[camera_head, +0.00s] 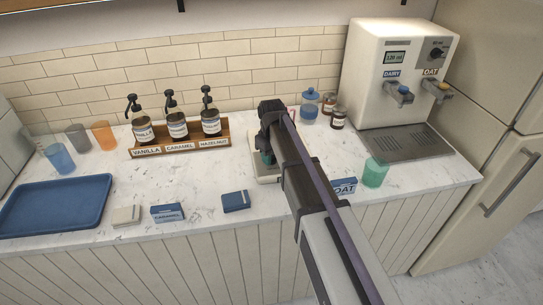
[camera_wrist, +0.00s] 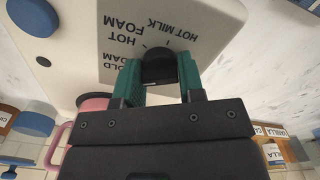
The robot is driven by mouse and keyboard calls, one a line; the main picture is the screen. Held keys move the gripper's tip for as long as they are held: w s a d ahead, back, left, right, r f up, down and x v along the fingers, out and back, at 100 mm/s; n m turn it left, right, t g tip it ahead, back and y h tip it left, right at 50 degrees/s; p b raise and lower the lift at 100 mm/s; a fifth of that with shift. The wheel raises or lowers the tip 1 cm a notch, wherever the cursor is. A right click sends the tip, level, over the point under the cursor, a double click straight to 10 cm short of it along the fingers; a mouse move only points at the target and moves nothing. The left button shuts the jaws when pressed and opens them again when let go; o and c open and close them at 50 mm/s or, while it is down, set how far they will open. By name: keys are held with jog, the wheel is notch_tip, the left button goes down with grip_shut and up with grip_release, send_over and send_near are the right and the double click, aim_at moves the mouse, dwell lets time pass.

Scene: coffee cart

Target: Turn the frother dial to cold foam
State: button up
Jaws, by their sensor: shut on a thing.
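The frother (camera_head: 267,178) is a pale unit on the counter, right of the syrup rack, mostly hidden by my arm in the head view. In the wrist view its panel (camera_wrist: 115,58) appears upside down, with the words hot milk, hot foam and a partly cut cold foam around the dial. The dark round dial (camera_wrist: 160,66) sits between the teal fingers of my gripper (camera_wrist: 158,80), which is shut on it. I cannot clearly tell which mark the dial points to. In the head view my gripper (camera_head: 267,158) is over the frother, and the dial is hidden.
The syrup rack (camera_head: 180,147) with pump bottles stands left of the frother. A blue-lidded jar (camera_head: 310,108), small brown jars and the milk dispenser (camera_head: 395,75) stand right. A green cup (camera_head: 375,172) and oat carton (camera_head: 344,186) are near the front. A blue tray (camera_head: 55,205) lies left.

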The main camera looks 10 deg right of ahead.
jog(key=o, duration=0.9)
jog(key=shift+o, duration=0.2)
jog(key=shift+r, duration=0.1)
notch_tip(320, 180, up, 11)
jog(key=p, duration=1.1)
jog(key=shift+f, duration=0.2)
jog(key=s+d+f+m+b, duration=0.1)
jog(key=s+d+m, duration=0.1)
jog(key=s, duration=0.9)
jog(key=s+d+f+m+b, duration=0.2)
jog(key=s+m, duration=0.2)
jog(key=s, duration=0.8)
